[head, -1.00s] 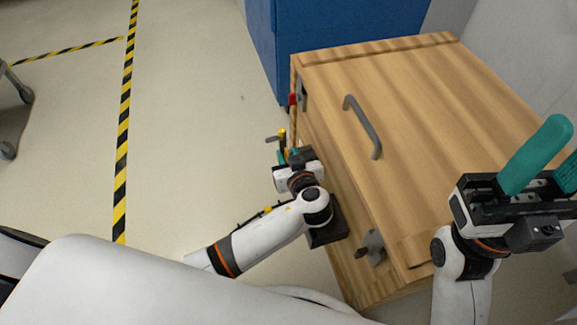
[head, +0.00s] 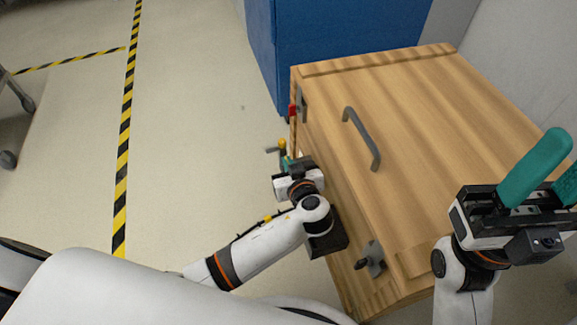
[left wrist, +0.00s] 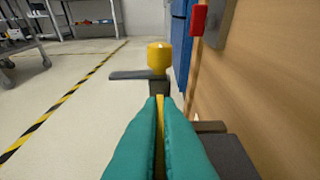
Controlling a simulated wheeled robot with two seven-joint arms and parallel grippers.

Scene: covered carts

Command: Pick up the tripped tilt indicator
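My left gripper (head: 287,160) is at the left side of the wooden cart. Its teal fingers (left wrist: 160,130) are close together, with a thin yellow strip (left wrist: 160,140) filling the gap, so they look shut on it. Just beyond the tips is a yellow knob (left wrist: 159,57) with a dark grey bar to its left and a dark block under it. The knob also shows in the head view (head: 282,143). I cannot tell for sure that this is the tilt indicator. My right gripper (head: 545,180) is open and empty above the cart's right side.
The wooden cart (head: 400,90) has a grey handle (head: 361,138) on its cover and a grey fitting (head: 371,259) low in front. A red part (head: 292,109) sits at its far left corner. A blue cabinet (head: 340,40) stands behind.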

